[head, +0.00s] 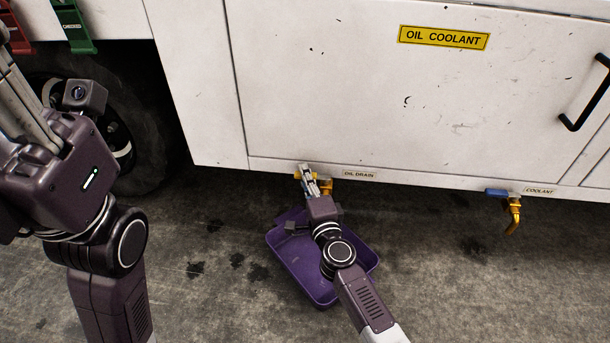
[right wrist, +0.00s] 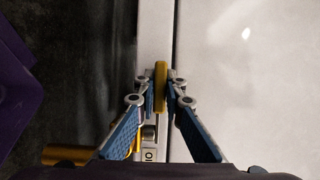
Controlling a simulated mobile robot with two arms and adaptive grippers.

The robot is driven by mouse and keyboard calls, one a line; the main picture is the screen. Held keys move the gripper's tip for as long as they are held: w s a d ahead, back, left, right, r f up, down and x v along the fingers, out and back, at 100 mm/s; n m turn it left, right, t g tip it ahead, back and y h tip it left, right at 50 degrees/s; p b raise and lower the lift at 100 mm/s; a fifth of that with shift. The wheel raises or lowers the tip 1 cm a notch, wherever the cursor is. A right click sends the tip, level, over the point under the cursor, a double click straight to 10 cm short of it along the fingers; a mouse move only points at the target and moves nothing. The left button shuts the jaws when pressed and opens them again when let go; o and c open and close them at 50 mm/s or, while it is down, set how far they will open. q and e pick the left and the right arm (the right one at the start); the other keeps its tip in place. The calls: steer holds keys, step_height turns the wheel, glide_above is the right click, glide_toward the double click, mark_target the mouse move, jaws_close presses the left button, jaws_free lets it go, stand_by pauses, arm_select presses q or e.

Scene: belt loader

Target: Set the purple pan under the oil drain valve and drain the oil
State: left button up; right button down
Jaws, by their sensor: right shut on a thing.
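The purple pan (head: 293,262) lies on the floor below the panel edge, under the oil drain valve (head: 327,187); my right arm covers part of it. My right gripper (head: 306,171) is at the valve, beside the OIL DRAIN label (head: 359,174). In the right wrist view its blue-padded fingers (right wrist: 161,82) are shut on the yellow valve handle (right wrist: 160,92). The pan's edge also shows at the left of that view (right wrist: 14,85). No oil stream can be made out. My left gripper (head: 12,60) is at the far left, its fingertips unclear.
The white vehicle side panel with an OIL COOLANT label (head: 444,38) rises above the valves. A coolant valve (head: 514,215) with a blue handle hangs at the right. A wheel (head: 145,130) and a green tag (head: 74,25) are at the left. The floor right of the pan is clear.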

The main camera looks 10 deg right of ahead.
steer(key=shift+s+n+y, duration=0.25)
steer(key=shift+n+y, duration=0.25)
steer(key=shift+y, duration=0.3)
steer(key=shift+s+f+n+g+y, duration=0.1)
steer(key=shift+s+n+g+y, duration=0.1)
steer(key=shift+n+y, duration=0.25)
steer(key=shift+s+n+g+y, duration=0.1)
steer(key=shift+n+g+y, duration=0.15)
steer(key=shift+y, duration=0.4)
steer(key=shift+s+a+n+g+y, duration=0.1)
steer(key=shift+s+n+g+y, duration=0.15)
steer(key=shift+n+y, duration=0.25)
steer(key=c, duration=2.3)
jaws_free()
steer(key=v, duration=1.2)
